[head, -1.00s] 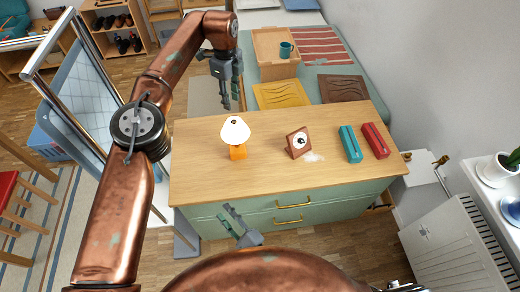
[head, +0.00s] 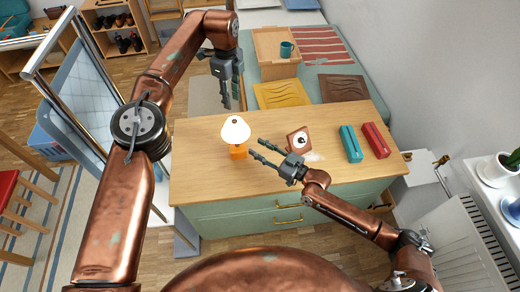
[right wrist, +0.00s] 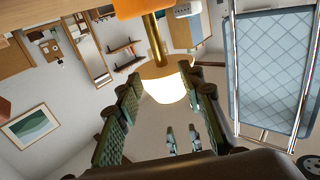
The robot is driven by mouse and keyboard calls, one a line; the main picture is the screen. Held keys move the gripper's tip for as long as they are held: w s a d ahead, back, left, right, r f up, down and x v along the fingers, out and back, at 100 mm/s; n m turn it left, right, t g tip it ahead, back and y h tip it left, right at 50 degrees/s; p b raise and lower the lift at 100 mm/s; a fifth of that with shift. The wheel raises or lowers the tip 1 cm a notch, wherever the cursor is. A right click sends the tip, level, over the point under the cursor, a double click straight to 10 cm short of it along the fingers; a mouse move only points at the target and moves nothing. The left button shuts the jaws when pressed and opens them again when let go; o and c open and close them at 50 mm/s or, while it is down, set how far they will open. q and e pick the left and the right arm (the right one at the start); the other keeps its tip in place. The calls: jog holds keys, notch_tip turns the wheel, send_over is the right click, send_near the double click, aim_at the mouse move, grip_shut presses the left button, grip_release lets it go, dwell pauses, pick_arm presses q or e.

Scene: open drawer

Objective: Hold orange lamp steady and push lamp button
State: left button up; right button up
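The lamp, with an orange base (head: 238,152) and a white shade (head: 235,130), stands upright on the left part of the wooden top. In the right wrist view its orange base (right wrist: 140,8), gold stem (right wrist: 152,40) and glowing shade (right wrist: 168,88) appear upside down. My right gripper (head: 256,148) is open and empty, just right of the lamp, fingers pointing at it. Its fingers also frame the shade in the right wrist view (right wrist: 165,92). My left gripper (head: 235,107) hangs open and empty behind the lamp, fingers down. I cannot make out a button.
A brown framed piece with a round white face (head: 299,141) stands right of the lamp, near my right gripper. Teal (head: 350,144) and red (head: 375,140) blocks lie farther right. The cabinet's front (head: 240,218) has gold handles. The wooden top (head: 200,175) is clear at front left.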

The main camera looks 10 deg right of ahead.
aim_at(236, 135)
jog(key=x, duration=1.1)
jog(key=shift+w+a, duration=0.25)
jog(key=shift+w, duration=0.05)
grip_shut()
pick_arm(q)
jog(key=shift+c, duration=0.3)
grip_shut()
dwell(1.3)
